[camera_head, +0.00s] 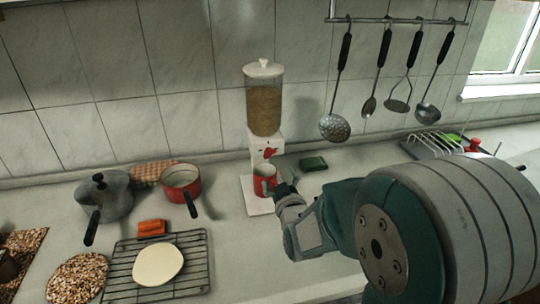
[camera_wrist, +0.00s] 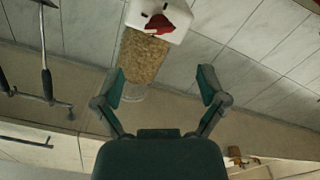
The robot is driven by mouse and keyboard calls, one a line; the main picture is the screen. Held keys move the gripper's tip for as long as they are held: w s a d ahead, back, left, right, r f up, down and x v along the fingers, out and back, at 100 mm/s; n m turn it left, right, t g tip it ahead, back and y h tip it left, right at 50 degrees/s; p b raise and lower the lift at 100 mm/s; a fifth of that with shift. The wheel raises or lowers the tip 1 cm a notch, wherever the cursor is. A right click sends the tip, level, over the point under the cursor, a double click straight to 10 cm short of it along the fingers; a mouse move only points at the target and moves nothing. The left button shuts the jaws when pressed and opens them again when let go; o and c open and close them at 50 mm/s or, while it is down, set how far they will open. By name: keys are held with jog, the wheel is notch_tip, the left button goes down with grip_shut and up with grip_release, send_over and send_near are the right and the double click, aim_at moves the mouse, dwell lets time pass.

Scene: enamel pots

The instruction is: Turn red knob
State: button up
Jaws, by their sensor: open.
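The red knob (camera_head: 269,153) is on the front of a white dispenser whose clear container (camera_head: 264,108) is filled with grain. In the wrist view, which looks upside down, the red knob (camera_wrist: 159,24) shows at the top, ahead of my gripper (camera_wrist: 165,78). The two fingers there are spread apart with nothing held between them. In the head view my gripper (camera_head: 284,189) is low in front of the dispenser, at the right side of a red mug (camera_head: 262,178). The mug stands on the dispenser's white base (camera_head: 258,208). Whether a finger touches the mug is unclear.
A grey pressure cooker (camera_head: 103,197) and a red saucepan (camera_head: 181,182) stand at left, near a wire rack (camera_head: 190,270) with a pale round piece. A green sponge (camera_head: 313,163) lies right of the dispenser. Utensils hang from a rail (camera_head: 400,20) above.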

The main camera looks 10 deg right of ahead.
aim_at(271, 156)
jog(key=w, duration=1)
jog(key=shift+w, duration=0.25)
jog(key=c, duration=1.2)
